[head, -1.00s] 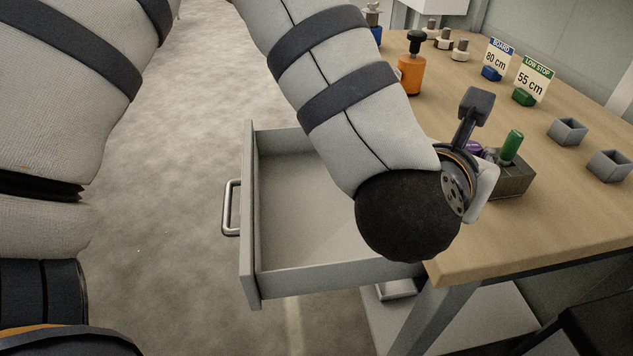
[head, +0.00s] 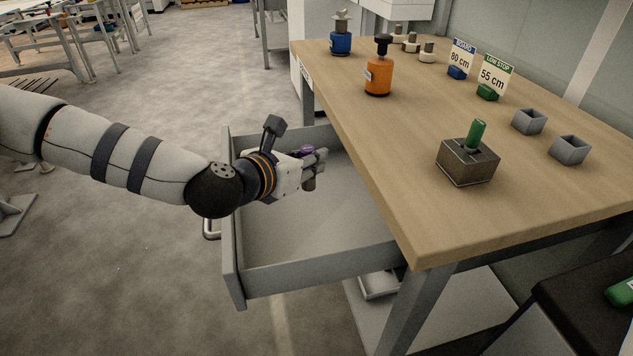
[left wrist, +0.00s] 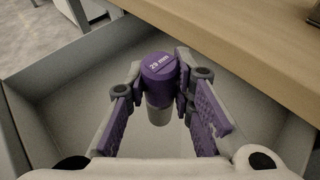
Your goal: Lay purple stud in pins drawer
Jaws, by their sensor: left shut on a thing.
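The purple stud (left wrist: 160,72) is upright between the fingers of my left gripper (left wrist: 162,88) in the left wrist view. Its purple top reads 29 mm and its lower part is grey. In the head view my left gripper (head: 312,165) is shut on the stud (head: 307,150), above the open drawer. The drawer (head: 315,267) is grey, pulled out from the bench, and its visible floor is empty. It also shows around the gripper in the left wrist view (left wrist: 50,62). My right gripper is not in view.
The wooden bench (head: 400,150) borders the drawer. On it are a dark block (head: 467,168) with a green stud (head: 478,133), an orange bottle (head: 379,78), a blue bottle (head: 341,42), sign cards (head: 492,75) and two grey bins (head: 529,121) (head: 569,149).

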